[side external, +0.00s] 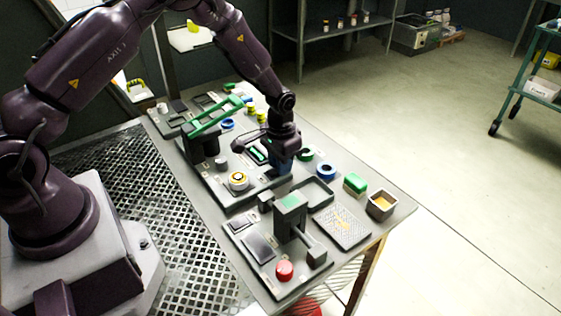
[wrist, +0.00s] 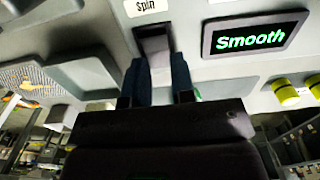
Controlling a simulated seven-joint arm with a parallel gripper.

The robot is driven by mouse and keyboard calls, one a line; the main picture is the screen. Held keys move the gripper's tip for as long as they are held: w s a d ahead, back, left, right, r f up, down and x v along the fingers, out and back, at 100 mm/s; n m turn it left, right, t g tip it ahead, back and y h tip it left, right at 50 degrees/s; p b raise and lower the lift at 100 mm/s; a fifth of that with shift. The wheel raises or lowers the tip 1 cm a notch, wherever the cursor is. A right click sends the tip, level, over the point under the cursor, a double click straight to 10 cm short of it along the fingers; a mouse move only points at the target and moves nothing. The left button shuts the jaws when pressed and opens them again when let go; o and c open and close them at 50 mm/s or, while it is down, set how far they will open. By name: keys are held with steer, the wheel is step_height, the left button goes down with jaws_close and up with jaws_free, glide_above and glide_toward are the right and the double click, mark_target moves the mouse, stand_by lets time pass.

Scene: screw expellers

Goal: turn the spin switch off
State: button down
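The spin switch (wrist: 153,42) is a dark block set in a grey panel, below a white label reading "Spin" (wrist: 146,7) in the wrist view. My gripper (wrist: 159,62) has two blue fingers, parted, with a gap between them. The fingertips are at the lower edge of the switch in that view; I cannot tell whether they touch it. In the side view my gripper (side external: 282,168) points down over the middle of the bench panel, and the switch is hidden there. Whether the switch is on or off cannot be told.
A black display (wrist: 256,36) reads "Smooth" in green, right of the switch. On the bench (side external: 392,222) are a yellow-topped round button (side external: 238,181), a red button (side external: 285,270), a blue ring (side external: 326,172), a green block (side external: 355,183) and a small open box (side external: 381,205).

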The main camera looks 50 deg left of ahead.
mark_target(267, 177)
steer(key=shift+s, duration=0.1)
steer(key=shift+s+r+t, duration=0.1)
steer(key=shift+t, duration=0.65)
steer(key=shift+s+r+t, duration=0.1)
steer(key=shift+t, duration=0.65)
steer(key=c, duration=1)
jaws_free()
steer(key=shift+o, duration=0.2)
steer(key=v, duration=1.3)
